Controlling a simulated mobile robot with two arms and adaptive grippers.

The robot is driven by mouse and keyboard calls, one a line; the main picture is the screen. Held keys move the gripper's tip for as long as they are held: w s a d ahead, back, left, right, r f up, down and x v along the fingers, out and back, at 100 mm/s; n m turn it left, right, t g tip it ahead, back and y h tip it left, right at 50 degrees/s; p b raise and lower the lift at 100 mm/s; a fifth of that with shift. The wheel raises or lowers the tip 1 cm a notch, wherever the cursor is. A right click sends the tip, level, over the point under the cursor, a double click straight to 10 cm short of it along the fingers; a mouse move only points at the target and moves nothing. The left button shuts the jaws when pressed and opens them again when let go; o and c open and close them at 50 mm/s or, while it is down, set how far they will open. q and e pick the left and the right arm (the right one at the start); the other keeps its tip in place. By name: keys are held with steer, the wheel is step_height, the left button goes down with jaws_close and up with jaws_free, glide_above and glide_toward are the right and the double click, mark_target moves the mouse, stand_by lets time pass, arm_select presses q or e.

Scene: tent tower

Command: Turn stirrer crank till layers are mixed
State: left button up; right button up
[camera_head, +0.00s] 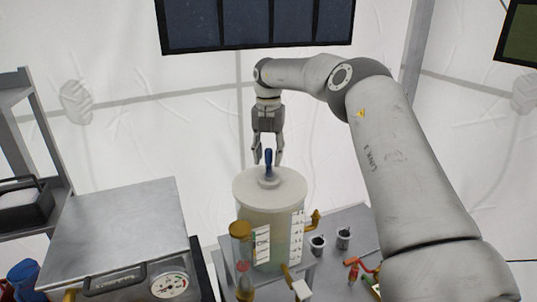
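The stirrer is a pale cylindrical tank (270,222) with a lid (272,186) on top. A blue crank handle (268,160) stands upright at the middle of the lid. The tank's lower wall looks greenish and carries white scale labels; the layers inside are hard to make out. My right gripper (268,158) points down from above, with its fingers apart, one on each side of the blue handle. No firm contact with the handle is visible. My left gripper is not in this view.
A metal box (122,235) with a round gauge (169,286) stands at left. An amber-capped cylinder (241,250) is in front of the tank. Two small cups (317,241) and red-handled parts (354,268) lie to its right. A shelf (38,130) stands far left.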

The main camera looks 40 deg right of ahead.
steer(key=shift+r, duration=3.7)
